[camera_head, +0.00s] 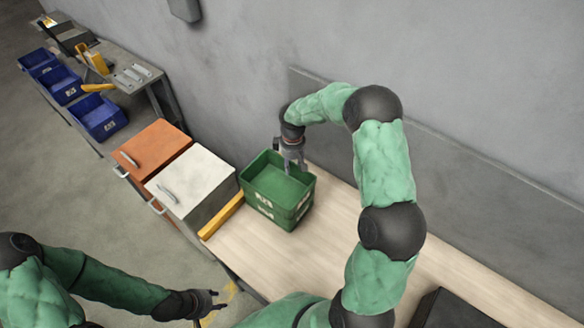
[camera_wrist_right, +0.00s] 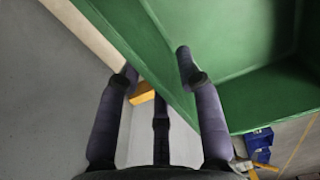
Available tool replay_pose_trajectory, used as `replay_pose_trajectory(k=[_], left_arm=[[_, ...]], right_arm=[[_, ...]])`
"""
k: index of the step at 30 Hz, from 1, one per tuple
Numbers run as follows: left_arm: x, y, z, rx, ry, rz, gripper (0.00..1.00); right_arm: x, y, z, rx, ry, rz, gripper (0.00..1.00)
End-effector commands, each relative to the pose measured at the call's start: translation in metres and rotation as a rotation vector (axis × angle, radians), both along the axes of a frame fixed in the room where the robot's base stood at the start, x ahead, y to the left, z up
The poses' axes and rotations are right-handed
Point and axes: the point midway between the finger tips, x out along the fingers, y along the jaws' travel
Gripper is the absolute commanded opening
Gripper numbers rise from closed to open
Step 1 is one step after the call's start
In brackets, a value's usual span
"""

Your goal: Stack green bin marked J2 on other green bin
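Two green bins stand stacked at the left end of the wooden table in the head view. The upper green bin (camera_head: 278,183) sits upright and empty on the lower green bin (camera_head: 267,212). Their white labels are too small to read, so I cannot tell which is J2. My right gripper (camera_head: 293,161) is at the upper bin's far rim. In the wrist view its open fingers (camera_wrist_right: 157,64) straddle the green bin wall (camera_wrist_right: 160,45), one inside and one outside, with gaps visible. My left gripper (camera_head: 216,300) is open and empty, low in front of the table.
A yellow bar (camera_head: 221,216) lies left of the bins, beside a white cabinet (camera_head: 205,172) and an orange cabinet (camera_head: 152,145). Blue bins (camera_head: 98,118) stand far left. A dark box (camera_head: 452,308) is at the lower right. The table (camera_head: 262,255) in front of the bins is clear.

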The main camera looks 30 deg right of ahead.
Motion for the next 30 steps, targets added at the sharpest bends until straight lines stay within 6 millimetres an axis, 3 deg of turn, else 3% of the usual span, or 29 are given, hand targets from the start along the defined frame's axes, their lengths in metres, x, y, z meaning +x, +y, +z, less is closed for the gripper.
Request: replay_pose_trajectory(k=[9,15,30], left_arm=[[0.000,0.000,0.007,0.000,0.001,0.000,0.40],[0.000,0.000,0.010,0.000,0.001,0.000,0.40],[0.000,0.000,0.010,0.000,0.001,0.000,0.40]], right_arm=[[0.000,-0.001,0.067,0.000,-0.001,-0.001,0.36],[0.000,-0.001,0.092,0.001,0.000,0.001,0.36],[0.000,-0.001,0.100,0.001,0.003,0.000,0.36]])
